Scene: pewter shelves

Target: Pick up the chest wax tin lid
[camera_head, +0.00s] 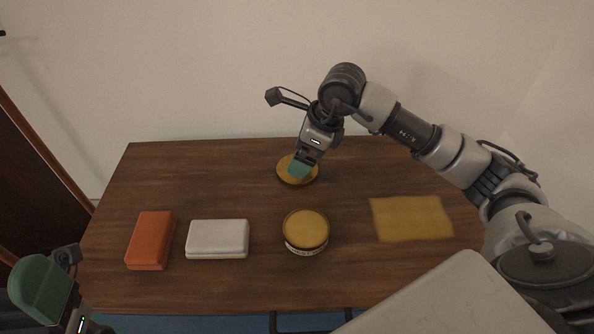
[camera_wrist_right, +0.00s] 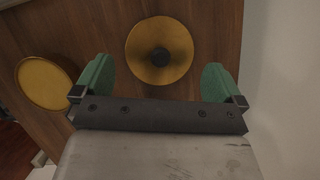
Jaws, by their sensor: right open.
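A round golden lid (camera_head: 285,172) with a dark centre knob lies flat at the back of the wooden table. In the right wrist view the lid (camera_wrist_right: 160,38) shows face-on, the knob at its middle. My right gripper (camera_head: 300,170) is above the lid, pointing down, its green fingers apart and empty. In the right wrist view these fingers (camera_wrist_right: 157,80) stand to either side of the lid's lower edge, not around the knob. A round tin (camera_head: 306,228) with a golden top and pale labelled side stands nearer the front. My left gripper (camera_head: 70,305) is at the lower left, fingers apart, off the table.
An orange block (camera_head: 151,240) and a white box (camera_head: 217,238) lie on the left of the table (camera_head: 210,180). A yellow cloth (camera_head: 411,218) lies flat on the right. The back left of the table is clear. A wall (camera_head: 180,80) stands behind it.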

